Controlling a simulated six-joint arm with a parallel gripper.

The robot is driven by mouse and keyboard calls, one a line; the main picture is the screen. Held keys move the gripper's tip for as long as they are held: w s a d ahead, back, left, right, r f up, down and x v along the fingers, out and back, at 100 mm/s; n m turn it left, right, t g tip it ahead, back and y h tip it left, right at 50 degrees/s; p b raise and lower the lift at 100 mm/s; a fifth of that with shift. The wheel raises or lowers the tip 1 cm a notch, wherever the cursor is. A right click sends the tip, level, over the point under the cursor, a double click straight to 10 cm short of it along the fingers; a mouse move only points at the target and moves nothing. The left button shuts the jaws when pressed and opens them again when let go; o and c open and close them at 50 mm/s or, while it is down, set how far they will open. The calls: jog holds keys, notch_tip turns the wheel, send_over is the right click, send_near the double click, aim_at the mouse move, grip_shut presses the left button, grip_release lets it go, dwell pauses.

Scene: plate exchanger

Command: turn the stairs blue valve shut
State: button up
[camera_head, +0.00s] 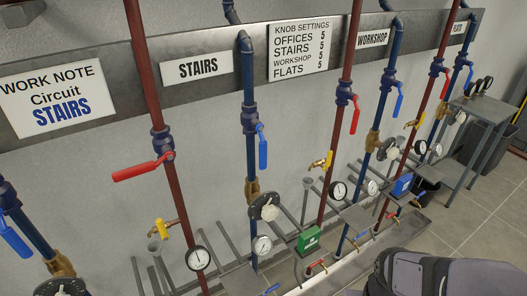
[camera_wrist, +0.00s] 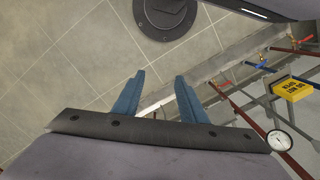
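The STAIRS sign (camera_head: 198,68) hangs between a red pipe and a blue pipe (camera_head: 249,85) in the head view. The blue valve handle (camera_head: 262,147) on that blue pipe hangs down, roughly in line with the pipe. The red valve handle (camera_head: 143,168) on the red pipe to its left stands crosswise to its pipe. My gripper (camera_wrist: 157,88) shows in the wrist view with its two blue fingers apart and nothing between them. It is out of sight in the head view, where only part of my arm shows at the lower right, away from the stairs handle.
Gauges (camera_head: 198,258), yellow taps (camera_head: 161,228) and a green box (camera_head: 308,240) sit below the valves. Another blue handle (camera_head: 14,238) is at the far left.

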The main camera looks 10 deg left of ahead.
notch_tip(320, 180, down, 2)
jog(key=s+a+n+g+p, duration=0.1)
jog(key=a+n+g, duration=0.1)
jog(key=n+t+y, duration=0.6)
jog(key=t+y, duration=0.7)
jog(key=t, duration=0.3)
send_near(265, 155)
jog(key=x, duration=0.3)
jog(key=shift+p+x, duration=1.65)
jog(key=shift+x, duration=2.25)
grip_shut()
